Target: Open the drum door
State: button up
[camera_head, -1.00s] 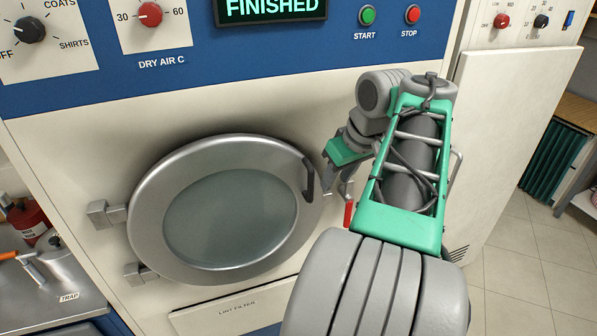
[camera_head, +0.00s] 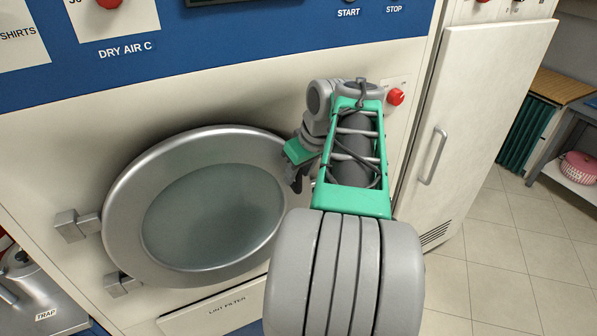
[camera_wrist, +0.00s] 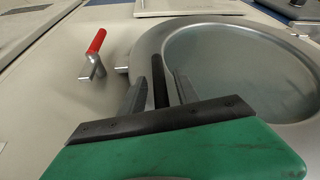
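The drum door (camera_head: 125,205) is a round silver rim with a grey window, hinged at the left. It looks shut against the cream machine front; the wrist view shows part of its rim (camera_wrist: 150,42). Its dark bar handle (camera_wrist: 159,78) is on the right side of the rim. My gripper (camera_head: 297,180) is at that handle, largely screened by my arm in the head view. In the wrist view my gripper's fingers (camera_wrist: 160,88) stand on either side of the handle, with narrow gaps, so it looks open around it.
A red-handled lever (camera_wrist: 95,50) sticks out of the panel beside the door, hidden in the head view. Hinge blocks (camera_head: 72,225) are at the door's left. A tall cream cabinet door with a handle (camera_head: 432,155) stands right. Tiled floor (camera_head: 500,260) is clear at the right.

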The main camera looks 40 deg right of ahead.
grip_shut()
dwell(1.4)
